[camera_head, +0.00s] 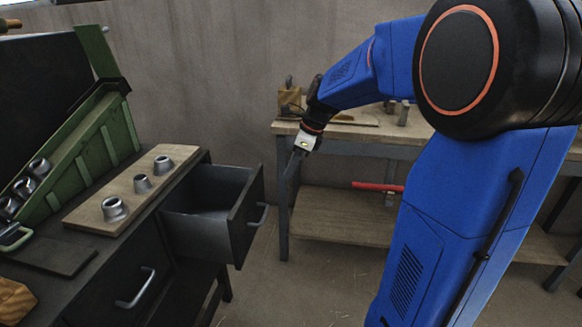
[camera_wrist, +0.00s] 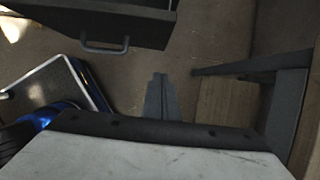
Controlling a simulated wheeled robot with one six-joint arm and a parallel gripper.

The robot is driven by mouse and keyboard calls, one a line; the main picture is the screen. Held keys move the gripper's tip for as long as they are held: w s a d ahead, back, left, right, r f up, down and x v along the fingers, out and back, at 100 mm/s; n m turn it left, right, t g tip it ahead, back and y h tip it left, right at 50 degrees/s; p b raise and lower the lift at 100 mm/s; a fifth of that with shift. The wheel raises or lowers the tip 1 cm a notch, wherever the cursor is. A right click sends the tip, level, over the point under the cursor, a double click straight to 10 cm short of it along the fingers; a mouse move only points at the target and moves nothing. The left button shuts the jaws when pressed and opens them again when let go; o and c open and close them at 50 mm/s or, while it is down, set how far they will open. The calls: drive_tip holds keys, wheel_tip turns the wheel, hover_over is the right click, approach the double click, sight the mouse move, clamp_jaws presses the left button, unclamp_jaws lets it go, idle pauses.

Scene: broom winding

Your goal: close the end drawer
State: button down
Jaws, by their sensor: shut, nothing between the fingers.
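The end drawer (camera_head: 246,222) is dark grey and stands pulled out from the right end of the dark cabinet; its inside looks empty. Its front carries a metal bar handle (camera_head: 260,215). In the wrist view the drawer front (camera_wrist: 140,27) is at the top left, with the handle (camera_wrist: 105,47) below it. My gripper (camera_head: 292,172) is to the right of the drawer front in the head view, apart from it. In the wrist view my gripper (camera_wrist: 160,76) points into open space, its fingers together and empty, clear of the handle.
A second drawer (camera_head: 120,272) in the cabinet is shut. A wooden board (camera_head: 105,207) with three metal fittings lies on top, beside a green rack (camera_head: 80,150). A workbench (camera_head: 350,138) with a lower shelf stands behind my gripper. Floor (camera_head: 295,295) between cabinet and bench is clear.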

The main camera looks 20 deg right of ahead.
drive_tip(key=w+a+f, duration=0.3)
drive_tip(key=a+f, duration=0.2)
drive_tip(key=f, duration=0.1)
drive_tip(key=shift+w, duration=0.4)
drive_tip(key=shift+a, duration=0.1)
drive_tip(key=w+a, duration=0.9)
drive_tip(key=a, duration=0.4)
drive_tip(key=shift+w, duration=0.3)
drive_tip(key=shift+a, duration=0.1)
